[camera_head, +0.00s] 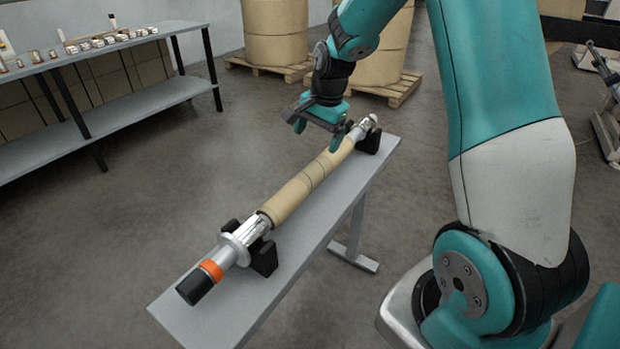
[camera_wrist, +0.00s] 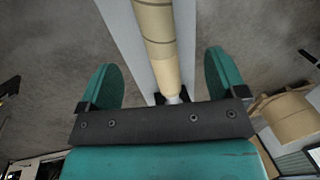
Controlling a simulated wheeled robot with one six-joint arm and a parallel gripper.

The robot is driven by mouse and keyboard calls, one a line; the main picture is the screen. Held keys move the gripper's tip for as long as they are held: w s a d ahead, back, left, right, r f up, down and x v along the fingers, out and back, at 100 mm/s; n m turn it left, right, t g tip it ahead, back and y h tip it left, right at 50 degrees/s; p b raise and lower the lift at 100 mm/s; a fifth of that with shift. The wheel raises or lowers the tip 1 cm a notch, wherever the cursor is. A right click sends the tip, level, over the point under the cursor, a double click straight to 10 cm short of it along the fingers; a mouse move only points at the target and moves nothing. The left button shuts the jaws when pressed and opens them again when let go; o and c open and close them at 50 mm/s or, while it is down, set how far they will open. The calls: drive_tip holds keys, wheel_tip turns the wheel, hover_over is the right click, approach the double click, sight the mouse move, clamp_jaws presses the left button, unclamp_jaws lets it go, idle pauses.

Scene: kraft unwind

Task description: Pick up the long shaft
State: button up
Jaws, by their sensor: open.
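The long shaft (camera_head: 232,248) lies across two black cradles on a narrow grey table (camera_head: 330,215). Its near end has an orange band and a black tip. Its middle is covered by a tan kraft sleeve (camera_head: 300,190), and its far end is metal. My gripper (camera_head: 317,133) is open above the far part of the shaft, apart from it in the head view. In the wrist view my gripper (camera_wrist: 163,80) has its green fingers spread on either side of the sleeve (camera_wrist: 158,40). The gripper's body hides part of the shaft's far end there.
Black cradles (camera_head: 264,258) hold the shaft near both ends. A workbench (camera_head: 130,100) with small parts stands at the upper left. Large kraft rolls (camera_head: 275,30) on pallets stand behind. The floor left of the table is clear.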

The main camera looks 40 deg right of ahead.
drive_tip(key=f, duration=0.2)
drive_tip(key=w+f, duration=0.1)
drive_tip(key=f, duration=0.5)
drive_tip(key=shift+w+a+f, duration=0.25)
drive_tip(key=shift+a, duration=0.05)
drive_tip(key=f+p, duration=0.1)
drive_tip(key=f, duration=0.3)
drive_tip(key=shift+a+f, duration=0.15)
drive_tip(key=shift+a, duration=0.05)
drive_tip(key=shift+w+f, duration=0.1)
drive_tip(key=shift+f, duration=0.4)
drive_tip(key=c, duration=1)
drive_tip(key=shift+w+r, duration=0.1)
drive_tip(key=shift+r, duration=0.05)
drive_tip(key=c, duration=0.3)
drive_tip(key=shift+c, duration=0.2)
drive_tip(key=shift+r, duration=0.1)
wheel_tip(320, 180, up, 20)
wheel_tip(320, 180, up, 13)
drive_tip(key=p, duration=1.2)
hover_over(311, 169)
drive_tip(key=shift+w+a, duration=0.1)
drive_tip(key=shift+w, duration=0.05)
